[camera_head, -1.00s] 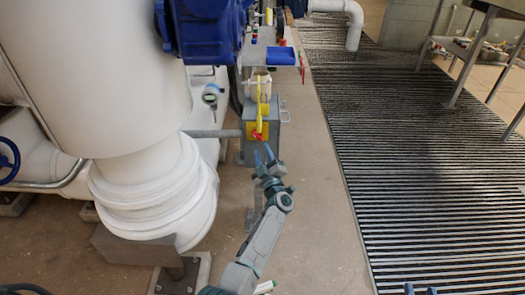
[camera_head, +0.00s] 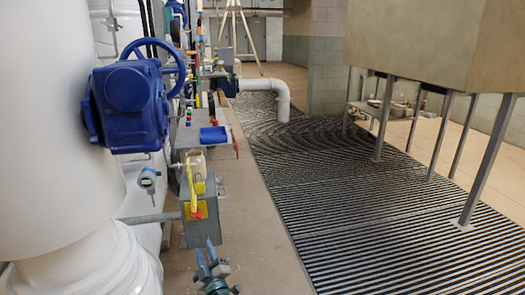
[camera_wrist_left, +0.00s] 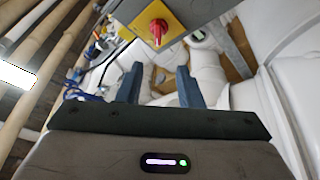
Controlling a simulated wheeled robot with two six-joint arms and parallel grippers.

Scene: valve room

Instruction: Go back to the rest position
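My left gripper (camera_head: 206,250) is low in the head view, in front of the grey box (camera_head: 201,233) with a yellow plate and a red knob (camera_head: 198,214). In the left wrist view, the two blue fingers of the left gripper (camera_wrist_left: 159,82) stand well apart with nothing between them. There the red knob (camera_wrist_left: 158,30) on its yellow plate (camera_wrist_left: 143,23) lies beyond the fingertips, apart from them. My right gripper is in neither view.
A large white pipe (camera_head: 45,130) and a blue valve (camera_head: 128,103) stand at the left. A raised tank (camera_head: 440,45) on metal legs is at the right. The grated floor (camera_head: 340,190) between is clear.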

